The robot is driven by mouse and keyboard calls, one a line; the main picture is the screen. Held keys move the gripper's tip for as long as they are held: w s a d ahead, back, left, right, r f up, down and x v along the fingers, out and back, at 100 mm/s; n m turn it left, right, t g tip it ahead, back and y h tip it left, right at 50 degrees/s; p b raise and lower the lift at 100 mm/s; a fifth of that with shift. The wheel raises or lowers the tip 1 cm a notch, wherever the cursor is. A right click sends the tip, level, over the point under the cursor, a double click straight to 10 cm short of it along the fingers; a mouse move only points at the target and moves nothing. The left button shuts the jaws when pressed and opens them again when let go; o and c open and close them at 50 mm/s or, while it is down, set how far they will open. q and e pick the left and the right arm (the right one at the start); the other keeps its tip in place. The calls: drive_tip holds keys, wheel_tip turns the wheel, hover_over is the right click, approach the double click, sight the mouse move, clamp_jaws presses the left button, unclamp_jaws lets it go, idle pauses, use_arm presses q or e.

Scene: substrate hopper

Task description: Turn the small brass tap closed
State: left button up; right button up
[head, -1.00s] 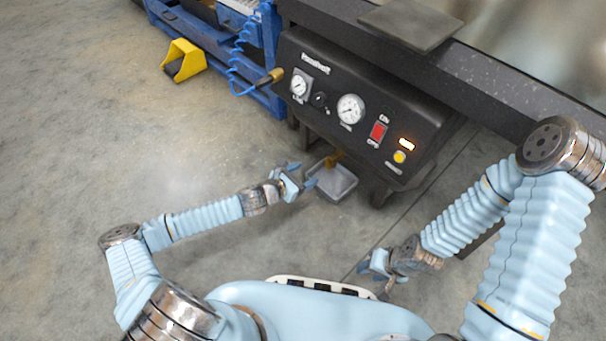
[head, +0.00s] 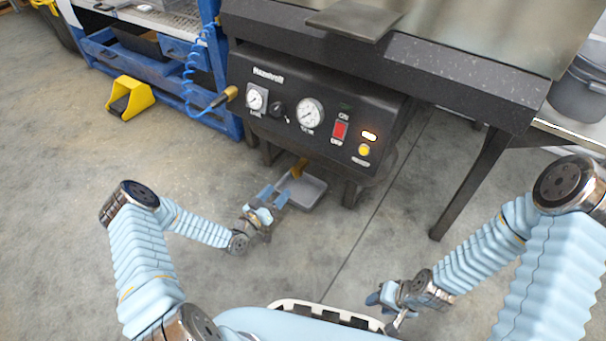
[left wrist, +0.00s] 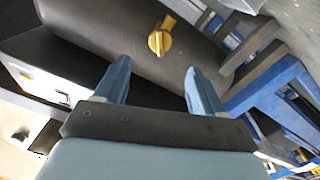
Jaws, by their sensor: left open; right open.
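The small brass tap (head: 298,168) sticks out low under the black control box, above a grey tray. In the left wrist view the tap (left wrist: 160,40) sits on a dark rounded body, ahead of the fingertips and roughly between their lines. My left gripper (head: 274,194) is open and empty, just left of the tap and near the tray. Its two blue fingers also show in the left wrist view (left wrist: 158,75), apart and not touching the tap. My right gripper (head: 376,298) is open and empty, low in front of my body.
The grey tray (head: 308,192) lies on the floor below the tap. The black control box (head: 300,110) with gauges and a red switch hangs above, under a dark worktop (head: 420,70). A blue rack (head: 150,62) and a yellow pedal cover (head: 128,98) stand left. The floor between is open.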

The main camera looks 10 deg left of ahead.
sight(293, 175)
use_arm(q)
drive_tip(key=b+x, duration=0.2)
drive_tip(key=x, duration=1)
drive_tip(key=shift+f, duration=0.1)
drive_tip(key=c, duration=1.1)
drive_tip(key=shift+o, duration=0.2)
drive_tip(key=shift+m, duration=0.3)
drive_tip(key=shift+m+b, duration=0.35)
drive_tip(key=shift+m, duration=2.65)
